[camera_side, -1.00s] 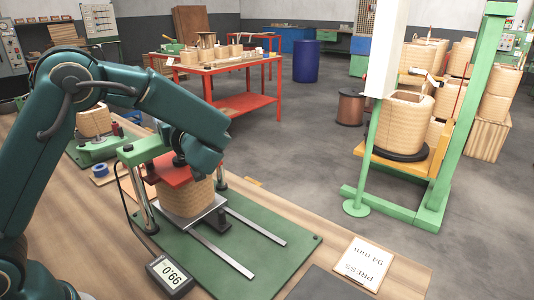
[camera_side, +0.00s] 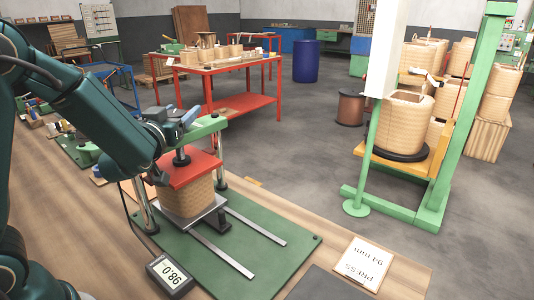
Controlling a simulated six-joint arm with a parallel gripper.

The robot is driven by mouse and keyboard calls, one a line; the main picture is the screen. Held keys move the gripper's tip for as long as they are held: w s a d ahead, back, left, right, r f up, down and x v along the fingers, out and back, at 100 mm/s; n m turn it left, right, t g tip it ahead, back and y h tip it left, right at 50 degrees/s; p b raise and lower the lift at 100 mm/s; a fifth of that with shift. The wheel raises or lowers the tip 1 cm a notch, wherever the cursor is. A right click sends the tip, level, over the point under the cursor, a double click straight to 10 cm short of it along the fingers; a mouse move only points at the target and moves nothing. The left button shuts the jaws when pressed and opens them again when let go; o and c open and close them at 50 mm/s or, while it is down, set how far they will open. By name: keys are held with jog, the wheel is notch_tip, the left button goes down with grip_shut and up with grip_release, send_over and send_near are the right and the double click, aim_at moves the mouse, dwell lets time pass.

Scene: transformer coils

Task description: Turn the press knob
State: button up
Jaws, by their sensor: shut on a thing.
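The press stands on a green base plate (camera_side: 285,262), with a green crossbar (camera_side: 211,125), chrome posts (camera_side: 222,160) and a red pressing plate (camera_side: 190,168). A tan wound coil (camera_side: 188,197) sits upright under the red plate, on a grey plate. My gripper (camera_side: 184,119) is at the top of the press, over the crossbar, shut on the press knob. The knob itself is hidden by the gripper and arm. A wired digital gauge (camera_side: 170,275) in front of the press reads 98.0, upside down in the picture.
A card (camera_side: 363,264) marked "PRESS 94 mm" lies on the wooden bench (camera_side: 90,235), right of the base plate. A green frame (camera_side: 465,110) with a coil on a yellow platform stands to the right. A red table (camera_side: 228,70) is behind.

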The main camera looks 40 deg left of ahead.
dwell(0.4)
jog(key=o, duration=1.4)
jog(key=shift+v, duration=2.5)
